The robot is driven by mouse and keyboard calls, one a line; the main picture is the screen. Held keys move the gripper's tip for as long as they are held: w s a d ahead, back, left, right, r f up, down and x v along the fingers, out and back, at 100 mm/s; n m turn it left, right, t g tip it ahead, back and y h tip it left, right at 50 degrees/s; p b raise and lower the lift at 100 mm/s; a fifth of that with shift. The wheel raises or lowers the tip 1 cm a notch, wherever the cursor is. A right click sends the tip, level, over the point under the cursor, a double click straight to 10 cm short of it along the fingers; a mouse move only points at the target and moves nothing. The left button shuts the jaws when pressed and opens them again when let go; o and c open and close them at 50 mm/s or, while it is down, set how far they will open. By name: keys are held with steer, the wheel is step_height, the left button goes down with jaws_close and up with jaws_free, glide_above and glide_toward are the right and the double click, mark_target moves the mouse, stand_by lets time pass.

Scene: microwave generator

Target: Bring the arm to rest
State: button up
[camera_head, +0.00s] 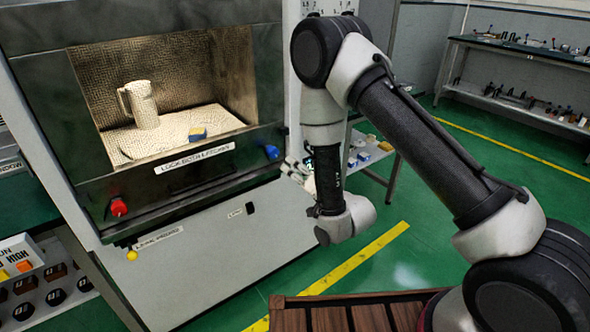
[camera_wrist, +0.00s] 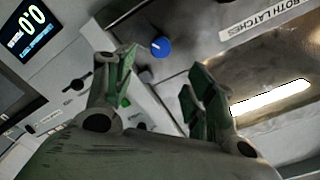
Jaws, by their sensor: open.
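My gripper (camera_head: 298,172) hangs at the end of my bent arm, just right of the microwave generator's front (camera_head: 200,235). In the wrist view its two fingers (camera_wrist: 164,72) are spread apart with nothing between them. The blue latch knob (camera_wrist: 160,47) shows beyond the gap between the fingertips, apart from them. The same blue knob (camera_head: 272,152) is at the right end of the ledge under the chamber in the head view. A red knob (camera_head: 118,206) is at the ledge's left end.
The lit chamber (camera_head: 228,75) is open to view and holds a pale mug (camera_head: 140,104) and a small blue block (camera_head: 197,133). A table with small items (camera_head: 365,153) stands behind my arm. A wooden slatted surface (camera_head: 350,314) is at the bottom. Green floor lies to the right.

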steer(key=s+d+f+n+g+h, duration=0.2)
steer(key=s+d+f+g+h, duration=0.15)
steer(key=f, duration=0.45)
steer(key=s+d+f+n+g+h, duration=0.25)
steer(key=f+g, duration=0.25)
steer(key=f, duration=0.3)
steer(key=s+d+r+h, duration=0.1)
steer(key=s+d+r, duration=0.7)
steer(key=r, duration=0.5)
steer(key=s+d+r+m+g+h, duration=0.1)
steer(key=s+d+r, duration=0.7)
steer(key=r, duration=0.6)
steer(key=s+d+r+m+g+h, duration=0.1)
steer(key=s+d+r+h, duration=0.1)
steer(key=s+d+r, duration=0.6)
steer(key=d+r, duration=0.3)
steer(key=r, duration=0.3)
steer(key=shift+s+r, duration=0.25)
steer(key=shift+s, duration=0.1)
